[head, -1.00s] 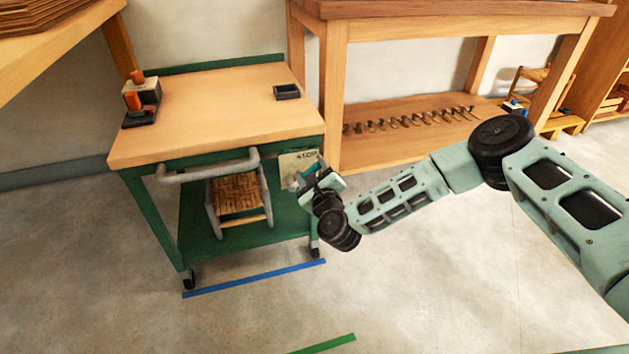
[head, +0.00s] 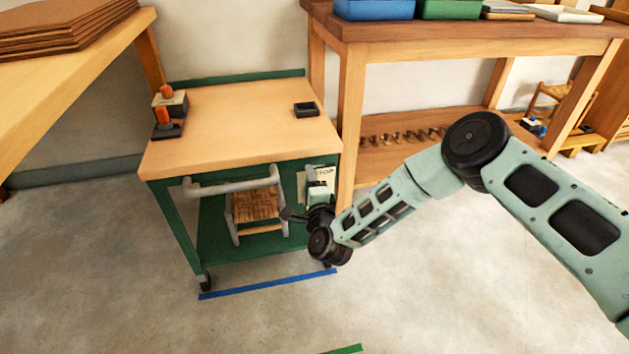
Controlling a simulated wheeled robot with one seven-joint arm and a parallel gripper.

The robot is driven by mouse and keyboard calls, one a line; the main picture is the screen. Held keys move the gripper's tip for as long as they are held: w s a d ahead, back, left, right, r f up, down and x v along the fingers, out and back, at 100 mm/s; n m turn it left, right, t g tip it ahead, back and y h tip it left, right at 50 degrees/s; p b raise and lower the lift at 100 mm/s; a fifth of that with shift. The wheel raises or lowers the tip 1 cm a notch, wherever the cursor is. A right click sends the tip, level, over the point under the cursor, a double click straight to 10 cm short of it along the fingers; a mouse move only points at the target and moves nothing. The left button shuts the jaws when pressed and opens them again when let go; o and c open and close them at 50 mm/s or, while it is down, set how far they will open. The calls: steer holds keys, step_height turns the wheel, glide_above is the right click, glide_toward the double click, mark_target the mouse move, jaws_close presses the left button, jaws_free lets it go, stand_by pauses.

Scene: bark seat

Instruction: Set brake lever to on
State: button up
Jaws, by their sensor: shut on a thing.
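The green cart with a pale wooden top (head: 235,128) stands at the left, a grey push handle (head: 232,186) on its front. A pale plate marked "STOP" (head: 325,173) is on the cart's front right corner. The fingertips and the lever are mostly hidden behind the gripper body and wrist, so I cannot tell the lever's position.
A woven stool (head: 256,204) is on the cart's lower shelf. Orange-handled items (head: 168,121) and a small black tray (head: 306,109) sit on top. A wooden workbench (head: 353,100) stands close at right. A blue floor line (head: 268,284) runs before the cart; the floor in front is clear.

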steer(key=shift+a+n, duration=0.3)
steer(key=shift+n, duration=0.1)
stand_by(0.3)
steer(key=o, duration=1.1)
steer(key=shift+s, duration=0.1)
steer(key=p+v, duration=0.3)
steer(key=v, duration=1.4)
steer(key=shift+s+p, duration=0.2)
steer(key=shift+p, duration=0.15)
steer(key=shift+r, duration=0.1)
